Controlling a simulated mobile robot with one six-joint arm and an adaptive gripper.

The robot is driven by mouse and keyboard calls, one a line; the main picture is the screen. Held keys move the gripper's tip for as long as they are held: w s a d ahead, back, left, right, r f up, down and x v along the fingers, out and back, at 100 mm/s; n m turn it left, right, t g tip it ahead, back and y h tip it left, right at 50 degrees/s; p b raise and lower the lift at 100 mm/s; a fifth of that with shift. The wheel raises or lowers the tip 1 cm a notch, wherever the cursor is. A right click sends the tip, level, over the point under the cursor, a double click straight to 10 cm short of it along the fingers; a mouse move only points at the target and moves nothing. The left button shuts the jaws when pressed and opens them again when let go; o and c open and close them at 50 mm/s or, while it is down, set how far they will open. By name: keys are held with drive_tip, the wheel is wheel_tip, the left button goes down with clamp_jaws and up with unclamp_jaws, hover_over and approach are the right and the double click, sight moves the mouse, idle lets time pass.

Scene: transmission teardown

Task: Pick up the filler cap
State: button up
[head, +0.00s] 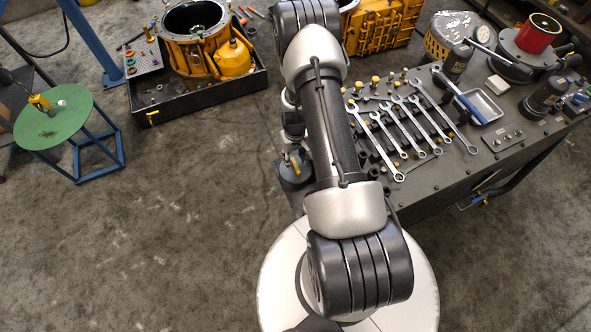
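I cannot make out the filler cap for certain in the head view. A small brass-yellow fitting (295,161) stands upright on a dark round body (294,178) left of the bench; I cannot tell if it is the cap. My arm reaches up through the middle of the picture and bends down on its left side. My gripper (293,136) seems to be at the dark end of the wrist, just above the yellow fitting. Its fingers cannot be made out, so neither its opening nor any contact shows.
The dark bench (425,200) at right bears several wrenches (403,127), sockets and a white tray (481,107). A yellow housing (196,45) stands in a black tray (202,104) at upper left. A green round-topped stand (52,125) is at far left. The floor between is clear.

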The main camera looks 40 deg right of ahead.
sight(295, 165)
wheel_tip(295, 165, down, 4)
drive_tip(key=shift+w+d+f+b, duration=0.1)
drive_tip(key=shift+d+f+b, duration=0.1)
drive_tip(key=shift+b, duration=0.45)
drive_tip(key=shift+r, duration=0.1)
clamp_jaws()
